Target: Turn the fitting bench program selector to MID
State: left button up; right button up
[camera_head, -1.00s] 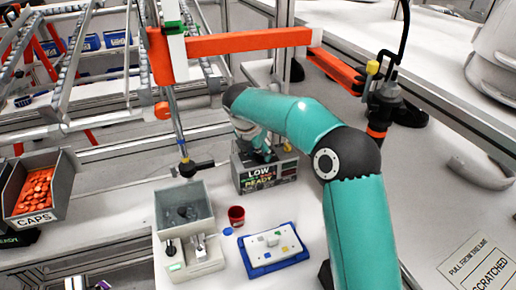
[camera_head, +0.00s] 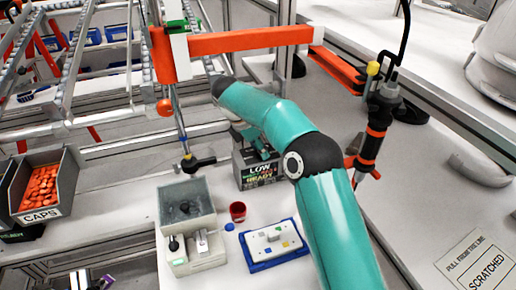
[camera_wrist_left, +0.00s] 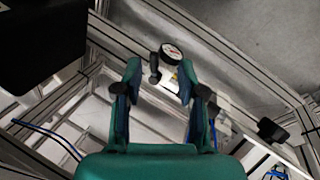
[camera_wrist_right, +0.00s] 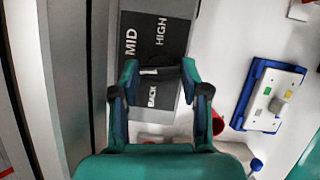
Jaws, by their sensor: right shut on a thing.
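The program selector is a dark box (camera_head: 258,172) on the white bench, its front display reading LOW and READY. Its top panel (camera_wrist_right: 170,50) shows the labels MID, HIGH and BACK in the right wrist view. My right gripper (camera_head: 254,140) reaches down onto the box top. In the right wrist view its fingers (camera_wrist_right: 160,74) are closed on the selector knob (camera_wrist_right: 158,72), a dark piece with a pale line, largely hidden between them. My left gripper (camera_wrist_left: 160,72) shows only in its wrist view, open, with nothing between its fingers.
A clear-topped fixture (camera_head: 194,252), a red cup (camera_head: 237,212) and a blue-edged tray (camera_head: 272,263) stand in front of the box. A hanging tool (camera_head: 372,140) is right of my arm. A CAPS bin (camera_head: 62,205) is at left. A round gauge (camera_wrist_left: 172,51) lies beyond my left gripper.

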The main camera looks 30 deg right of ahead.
jog(key=shift+w+r, duration=0.1)
jog(key=shift+r, duration=0.05)
jog(key=o, duration=1.1)
jog(key=shift+o, duration=0.2)
jog(key=shift+r, duration=0.15)
